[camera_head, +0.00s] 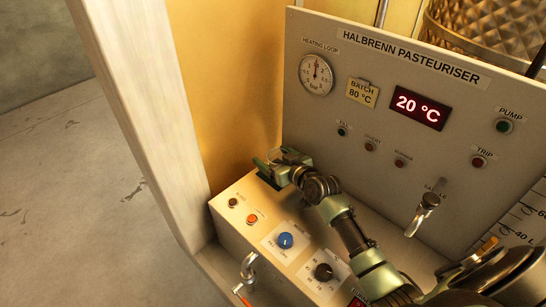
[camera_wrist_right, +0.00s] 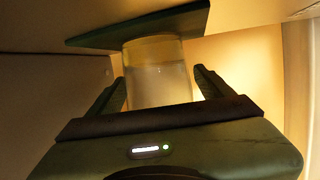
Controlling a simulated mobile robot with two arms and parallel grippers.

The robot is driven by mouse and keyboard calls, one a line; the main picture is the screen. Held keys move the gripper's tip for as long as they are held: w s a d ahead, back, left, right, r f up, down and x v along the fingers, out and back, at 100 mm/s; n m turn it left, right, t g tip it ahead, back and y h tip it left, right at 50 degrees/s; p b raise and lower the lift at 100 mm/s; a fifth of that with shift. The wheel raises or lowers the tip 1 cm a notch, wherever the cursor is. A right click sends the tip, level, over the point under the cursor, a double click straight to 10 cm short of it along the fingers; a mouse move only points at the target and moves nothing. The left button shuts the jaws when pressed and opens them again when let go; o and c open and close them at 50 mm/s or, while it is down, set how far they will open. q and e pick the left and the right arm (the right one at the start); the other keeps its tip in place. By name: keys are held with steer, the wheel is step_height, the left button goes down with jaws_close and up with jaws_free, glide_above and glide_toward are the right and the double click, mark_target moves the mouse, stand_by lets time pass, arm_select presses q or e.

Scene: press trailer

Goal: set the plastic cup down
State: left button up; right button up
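The clear plastic cup (camera_wrist_right: 158,72) shows in the right wrist view, between the two fingers of my right gripper (camera_wrist_right: 160,78). Its far end meets a flat dark green plate (camera_wrist_right: 95,38); its near end is hidden behind the gripper body. The fingers lie close along both sides of the cup, and I cannot tell whether they press on it. In the head view my right gripper (camera_head: 278,165) is over the far left end of the control console, by the upright panel. My left gripper is not in view.
The console (camera_head: 325,292) carries buttons, a blue knob (camera_head: 285,240), a black knob (camera_head: 323,272) and a tap (camera_head: 247,266). The upright pasteuriser panel (camera_head: 310,110) has a gauge, a 20 °C display and a lever (camera_head: 427,203). A pale post (camera_head: 135,90) stands left.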

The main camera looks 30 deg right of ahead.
steer(key=shift+r, duration=0.2)
steer(key=shift+s, duration=0.15)
steer(key=b+v, duration=0.1)
steer(key=v, duration=0.9)
steer(key=shift+s, duration=0.25)
steer(key=shift+s+d+r, duration=0.1)
steer(key=shift+s+r, duration=0.2)
steer(key=shift+s, duration=0.25)
